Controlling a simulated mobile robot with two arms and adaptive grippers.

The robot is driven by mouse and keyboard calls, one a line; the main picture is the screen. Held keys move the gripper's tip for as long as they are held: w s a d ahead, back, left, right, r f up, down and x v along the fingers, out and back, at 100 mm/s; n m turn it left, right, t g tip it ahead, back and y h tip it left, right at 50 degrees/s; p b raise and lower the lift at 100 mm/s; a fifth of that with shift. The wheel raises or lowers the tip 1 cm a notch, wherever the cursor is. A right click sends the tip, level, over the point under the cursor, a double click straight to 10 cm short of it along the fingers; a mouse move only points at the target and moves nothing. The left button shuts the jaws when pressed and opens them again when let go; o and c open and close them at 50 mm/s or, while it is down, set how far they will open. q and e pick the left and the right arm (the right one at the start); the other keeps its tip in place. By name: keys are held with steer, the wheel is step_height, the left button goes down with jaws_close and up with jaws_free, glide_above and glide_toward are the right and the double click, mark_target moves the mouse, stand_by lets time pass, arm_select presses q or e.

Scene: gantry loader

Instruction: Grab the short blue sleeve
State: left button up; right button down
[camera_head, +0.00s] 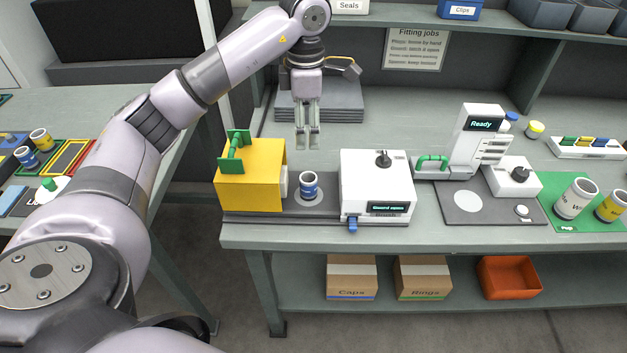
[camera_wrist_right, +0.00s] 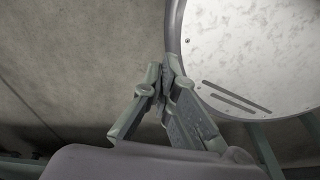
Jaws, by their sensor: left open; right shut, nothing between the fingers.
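A short sleeve with a blue band (camera_head: 309,190) stands upright on the dark bed of the machine, between the yellow guard (camera_head: 250,188) and the white box whose display reads "Guard open" (camera_head: 372,178). Its top looks open. Another blue-banded sleeve (camera_head: 27,158) is on the left table. My left gripper (camera_head: 307,146) points down above and slightly behind the sleeve on the machine, apart from it, open and empty. My right gripper (camera_wrist_right: 166,70) shows only in the right wrist view, fingers together, with nothing between them.
A green handle (camera_head: 235,145) sticks up from the yellow guard. A white "Ready" station (camera_head: 479,140) stands right of the machine. White and yellow-banded sleeves (camera_head: 574,199) are at the far right. In the right wrist view, a round pale surface (camera_wrist_right: 255,55) is beside the gripper.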

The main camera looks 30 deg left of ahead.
arm_select(q)
step_height(320, 180, down, 6)
steer(key=r+p, duration=0.1)
steer(key=p, duration=0.1)
glide_above(309, 181)
steer(key=s, duration=0.1)
steer(key=f, duration=0.6)
steer(key=shift+s+d, duration=0.2)
steer(key=shift+d, duration=0.1)
step_height(309, 181, down, 4)
steer(key=shift+d+f+p, duration=0.15)
steer(key=shift+f+p, duration=0.05)
steer(key=shift+p, duration=1)
steer(key=shift+f, duration=0.35)
arm_select(e)
steer(key=s+r, duration=0.1)
steer(key=r, duration=0.1)
steer(key=s+r, duration=0.2)
steer(key=shift+a, duration=0.1)
arm_select(q)
jaws_close()
arm_select(e)
steer(key=shift+w, duration=0.2)
arm_select(q)
steer(key=shift+r, duration=0.1)
